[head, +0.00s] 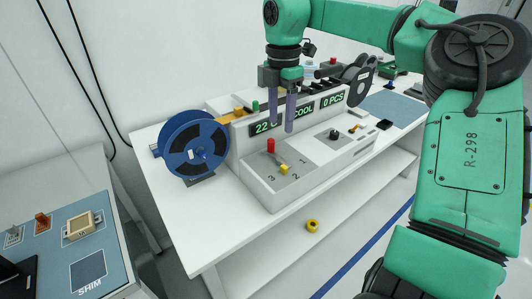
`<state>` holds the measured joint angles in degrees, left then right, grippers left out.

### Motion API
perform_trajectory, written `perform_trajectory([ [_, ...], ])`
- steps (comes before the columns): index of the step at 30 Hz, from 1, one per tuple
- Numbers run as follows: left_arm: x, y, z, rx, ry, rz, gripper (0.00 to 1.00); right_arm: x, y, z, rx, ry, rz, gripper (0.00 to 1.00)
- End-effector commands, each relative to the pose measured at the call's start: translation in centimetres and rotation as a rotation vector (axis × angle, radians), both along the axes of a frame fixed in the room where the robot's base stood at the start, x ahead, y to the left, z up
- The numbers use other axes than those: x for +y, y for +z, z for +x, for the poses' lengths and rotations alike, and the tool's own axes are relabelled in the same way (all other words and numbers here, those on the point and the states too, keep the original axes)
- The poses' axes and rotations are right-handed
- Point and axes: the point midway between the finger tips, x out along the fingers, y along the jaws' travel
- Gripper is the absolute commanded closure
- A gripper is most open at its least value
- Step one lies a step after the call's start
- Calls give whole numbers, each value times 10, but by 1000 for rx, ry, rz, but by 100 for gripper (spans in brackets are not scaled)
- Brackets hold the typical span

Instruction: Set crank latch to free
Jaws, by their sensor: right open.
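The white test handler (275,195) stands on a white table, with a green-lettered display reading "22", "COOL" and "0 PCS". Its left front panel has a red upright knob (271,146), a yellow block-shaped knob (283,168) and the marks 3, 2 and 1. Its right panel has a black knob (335,134) and a small orange-yellow lever (355,127). No label shows which part is the crank latch, and I cannot tell its setting. My right gripper (283,127) is open and empty, fingers pointing down in front of the display, above the left panel. My left gripper is out of view.
A blue reel (193,145) stands left of the handler, and a dark reel (359,80) at its far end. A blue mat (393,105) lies behind right. A yellow ring (313,226) lies on the lower shelf. A side bench holds a blue SHIM board (62,222).

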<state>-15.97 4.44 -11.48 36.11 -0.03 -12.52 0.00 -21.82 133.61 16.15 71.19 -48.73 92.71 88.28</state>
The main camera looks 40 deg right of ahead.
Motion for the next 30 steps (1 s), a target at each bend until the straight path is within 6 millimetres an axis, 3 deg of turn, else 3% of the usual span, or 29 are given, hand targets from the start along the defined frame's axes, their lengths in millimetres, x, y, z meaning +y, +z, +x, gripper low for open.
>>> perform_trajectory([
  [5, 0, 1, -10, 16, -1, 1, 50, 0, -24, -1, 3, 1, 3, 44],
  [11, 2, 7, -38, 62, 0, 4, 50, 0, -76, -2, 5, 0, 5, 44],
  [18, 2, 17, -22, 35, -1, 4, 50, 0, -130, -2, 2, 0, 3, 44],
  [22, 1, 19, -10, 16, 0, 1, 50, 0, -142, -2, -1, -1, 3, 44],
  [29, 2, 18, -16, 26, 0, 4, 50, -1, -144, -2, -3, -1, 2, 44],
  [30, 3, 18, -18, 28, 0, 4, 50, -1, -144, -2, -3, -1, 2, 55],
])
